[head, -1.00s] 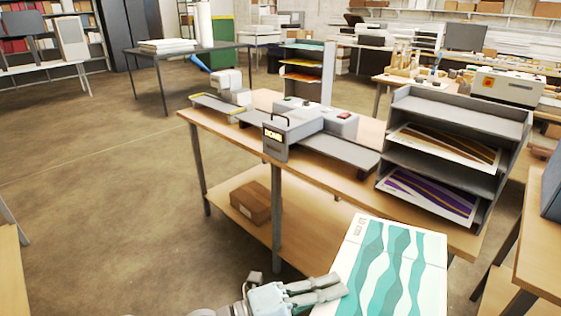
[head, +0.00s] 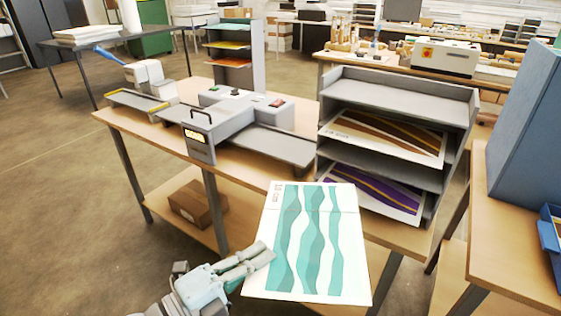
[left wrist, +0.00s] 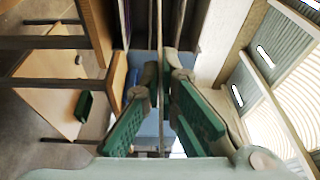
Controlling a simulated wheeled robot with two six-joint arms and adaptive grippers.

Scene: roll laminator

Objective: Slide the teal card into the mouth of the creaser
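The teal card (head: 312,235), white with wavy teal bands, is held out in front of the worktable, its printed face towards the head camera. My left gripper (head: 262,257) is shut on its lower left edge. In the left wrist view the card (left wrist: 160,60) shows edge-on as a thin line between the fingers. Two machines stand on the table: a grey one (head: 200,140) with a lit label, black handle and flat bed (head: 272,146), and a smaller one (head: 150,77) with a blue lever. I cannot tell which is the creaser; no mouth shows clearly. My right gripper is out of view.
A grey shelf rack (head: 400,90) holding brown and purple prints stands on the table, behind and right of the card. A cardboard box (head: 197,203) sits on the lower shelf. A blue cabinet (head: 525,140) stands at right. Floor at left is open.

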